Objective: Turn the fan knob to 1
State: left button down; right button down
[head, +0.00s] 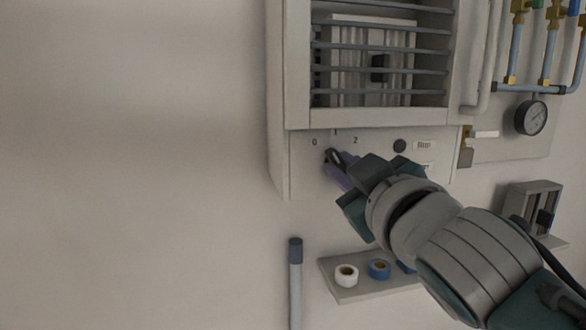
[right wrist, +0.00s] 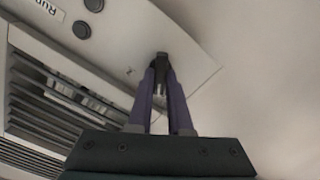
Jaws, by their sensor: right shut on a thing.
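The fan knob (head: 335,157) is a small dark knob on the pale panel below the fan grille, with the marks 0, 1 and 2 above it. My right gripper (head: 341,172) has its purple fingers closed around the knob from the lower right. In the right wrist view the two fingers (right wrist: 163,88) meet on the dark knob (right wrist: 161,65), with a numeral on the panel beside it. The knob's exact pointing is partly hidden by the fingers. My left gripper is not in view.
The fan grille (head: 380,62) sits above the panel. A round black button (head: 400,146) is to the right. A pressure gauge (head: 531,118) and pipes are farther right. A shelf (head: 350,293) with tape rolls lies below. Bare wall fills the left.

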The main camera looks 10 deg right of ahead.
jog(key=m, duration=0.3)
jog(key=shift+d+m, duration=0.1)
jog(key=shift+m, duration=1.6)
jog(key=c, duration=0.8)
grip_release()
jog(key=shift+c, duration=0.2)
